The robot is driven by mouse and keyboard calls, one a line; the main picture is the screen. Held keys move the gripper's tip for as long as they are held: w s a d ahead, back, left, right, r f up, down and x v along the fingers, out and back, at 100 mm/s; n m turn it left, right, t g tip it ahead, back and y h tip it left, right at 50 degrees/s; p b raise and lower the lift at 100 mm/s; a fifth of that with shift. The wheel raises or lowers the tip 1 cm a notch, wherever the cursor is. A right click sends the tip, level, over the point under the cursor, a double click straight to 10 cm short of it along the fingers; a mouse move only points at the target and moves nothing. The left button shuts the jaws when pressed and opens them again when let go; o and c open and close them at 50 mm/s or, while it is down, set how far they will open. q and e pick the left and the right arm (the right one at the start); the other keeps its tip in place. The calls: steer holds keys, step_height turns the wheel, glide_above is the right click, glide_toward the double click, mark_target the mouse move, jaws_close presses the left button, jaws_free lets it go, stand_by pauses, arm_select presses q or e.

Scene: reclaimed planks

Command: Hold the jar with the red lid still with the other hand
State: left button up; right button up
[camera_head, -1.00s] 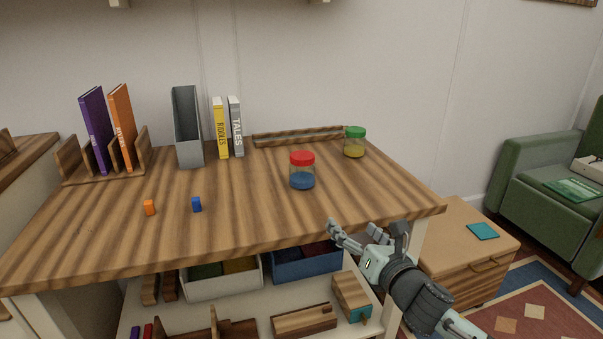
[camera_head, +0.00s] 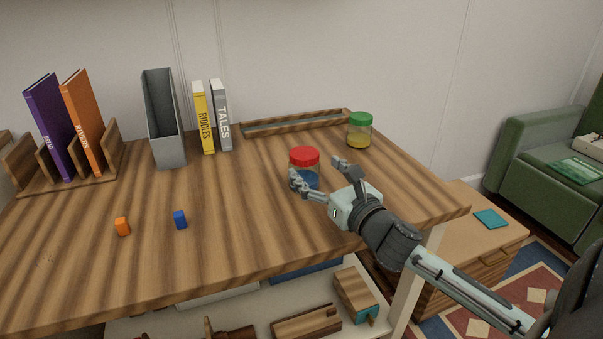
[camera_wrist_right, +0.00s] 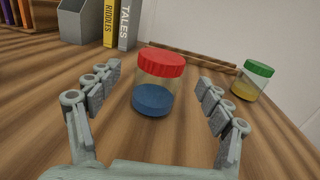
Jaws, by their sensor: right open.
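The jar with the red lid (camera_head: 304,158) stands upright on the wooden table, with blue contents in its lower part. My right gripper (camera_head: 318,176) is open at the near side of this jar, and its fingers partly cover the jar in the head view. In the right wrist view the red-lidded jar (camera_wrist_right: 158,82) stands between and a little beyond the two spread fingers of the gripper (camera_wrist_right: 156,105), with gaps on both sides. My left gripper is not in view.
A green-lidded jar (camera_head: 359,130) with yellow contents stands behind right. Two books (camera_head: 213,116), a grey file holder (camera_head: 163,120) and a wooden rail (camera_head: 290,124) stand at the back. The front middle is clear.

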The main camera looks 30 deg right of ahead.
mark_target(312, 164)
steer(key=w, duration=0.4)
steer(key=shift+w+d+r+p, duration=0.1)
steer(key=shift+w+d+p, duration=0.2)
steer(key=shift+w, duration=0.5)
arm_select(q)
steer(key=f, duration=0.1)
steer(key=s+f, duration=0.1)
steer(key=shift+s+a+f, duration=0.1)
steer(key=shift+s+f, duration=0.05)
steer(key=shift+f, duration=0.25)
arm_select(e)
steer(key=c, duration=1.7)
